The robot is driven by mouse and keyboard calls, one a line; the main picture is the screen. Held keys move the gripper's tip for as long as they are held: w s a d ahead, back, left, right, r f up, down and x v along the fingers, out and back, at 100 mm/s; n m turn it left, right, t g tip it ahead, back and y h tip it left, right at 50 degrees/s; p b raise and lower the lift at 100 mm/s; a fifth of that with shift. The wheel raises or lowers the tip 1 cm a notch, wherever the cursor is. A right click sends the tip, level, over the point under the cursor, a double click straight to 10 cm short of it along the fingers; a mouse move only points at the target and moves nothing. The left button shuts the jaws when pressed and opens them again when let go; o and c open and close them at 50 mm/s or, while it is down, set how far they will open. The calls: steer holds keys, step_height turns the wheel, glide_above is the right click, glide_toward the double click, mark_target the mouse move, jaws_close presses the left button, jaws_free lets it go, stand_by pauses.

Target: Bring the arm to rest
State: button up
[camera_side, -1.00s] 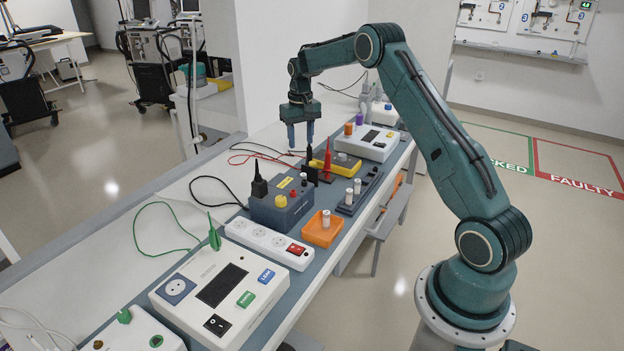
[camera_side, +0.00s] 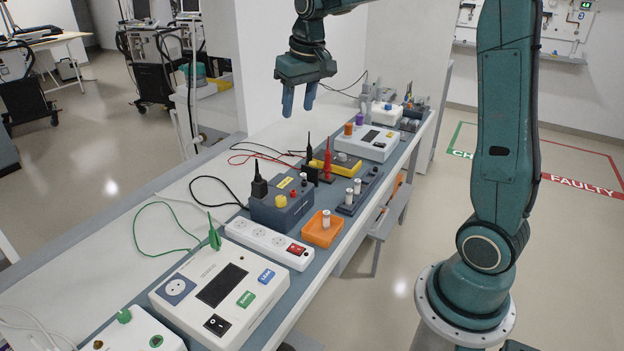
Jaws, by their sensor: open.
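My gripper (camera_side: 299,101) hangs in the air above the bench, pointing down. Its two blue fingers are apart and nothing is between them. The upper part of my arm stands nearly upright at the right, and its top runs out of the picture. The gripper is clear of everything on the bench.
The long bench carries a white tester (camera_side: 218,297), a power strip (camera_side: 268,243), a blue-grey box (camera_side: 282,207), an orange tray (camera_side: 322,231), a yellow tray (camera_side: 345,166) and red and black probes. Another white tester (camera_side: 366,141) stands farther back. Floor squares at right are empty.

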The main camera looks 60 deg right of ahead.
steer(key=s+a+n+t, duration=0.1)
steer(key=s+a, duration=0.5)
steer(key=s, duration=0.6)
steer(key=s+a+n+t, duration=0.2)
steer(key=s+a, duration=0.4)
steer(key=s, duration=0.6)
steer(key=shift+f+y, duration=0.3)
steer(key=shift+y, duration=0.1)
steer(key=shift+w+a, duration=0.1)
steer(key=shift+c, duration=0.4)
